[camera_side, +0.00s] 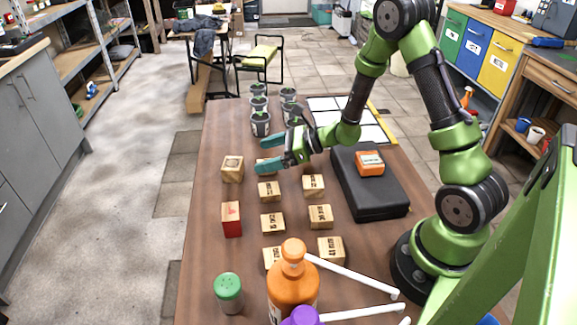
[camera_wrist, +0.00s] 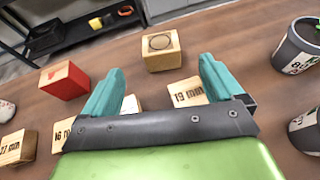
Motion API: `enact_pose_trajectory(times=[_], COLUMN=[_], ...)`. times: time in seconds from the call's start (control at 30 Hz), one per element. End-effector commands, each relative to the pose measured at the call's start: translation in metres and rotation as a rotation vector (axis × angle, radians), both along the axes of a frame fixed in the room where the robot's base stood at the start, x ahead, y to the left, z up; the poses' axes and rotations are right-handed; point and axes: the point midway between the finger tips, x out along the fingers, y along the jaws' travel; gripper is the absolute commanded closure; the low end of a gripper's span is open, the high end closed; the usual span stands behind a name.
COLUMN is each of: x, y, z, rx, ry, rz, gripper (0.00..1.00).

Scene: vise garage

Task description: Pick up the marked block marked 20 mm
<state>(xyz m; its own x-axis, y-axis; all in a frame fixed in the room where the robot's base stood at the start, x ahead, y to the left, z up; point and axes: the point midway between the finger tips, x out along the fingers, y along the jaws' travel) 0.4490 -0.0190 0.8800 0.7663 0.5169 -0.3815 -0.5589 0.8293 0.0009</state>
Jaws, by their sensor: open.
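Several wooden blocks with dark print stand on the brown table. In the wrist view I read 19 mm on one block (camera_wrist: 188,92), what looks like 16 mm on another (camera_wrist: 67,133) and 17 mm on a third (camera_wrist: 17,147). I cannot make out a 20 mm marking in either view. A partly hidden block (camera_wrist: 130,104) shows beside the left finger, its print not readable. A block with a ring mark (camera_wrist: 161,50) stands beyond the fingertips; it is at the left in the side view (camera_side: 232,169). My gripper (camera_side: 262,153) is open and empty above the table, its teal fingers (camera_wrist: 161,66) apart.
A red-sided block (camera_side: 231,219) stands at the left edge. Labelled grey cups (camera_side: 260,124) stand at the far end. A black case (camera_side: 368,185) with an orange box (camera_side: 370,163) lies at the right. An orange bottle (camera_side: 293,290) and green-capped shaker (camera_side: 228,292) stand in front.

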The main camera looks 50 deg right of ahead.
Motion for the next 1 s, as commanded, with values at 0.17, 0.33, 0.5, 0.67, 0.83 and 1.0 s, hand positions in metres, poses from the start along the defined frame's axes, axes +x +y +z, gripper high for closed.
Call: enact_pose_trajectory(times=[0.17, 0.33, 0.5, 0.67, 0.83, 1.0], x=[0.028, 0.040, 0.051, 0.070, 0.081, 0.082], y=[0.020, 0.028, 0.035, 0.048, 0.055, 0.055], z=[-0.014, -0.021, -0.026, -0.036, -0.041, -0.041], rx=[-0.001, -0.002, -0.001, -0.001, -0.001, -0.001], ry=[0.001, 0.001, 0.000, 0.001, 0.000, 0.001], rz=[0.004, 0.004, 0.004, 0.005, 0.004, 0.002], gripper=[0.06, 0.06, 0.06, 0.06, 0.06, 0.06])
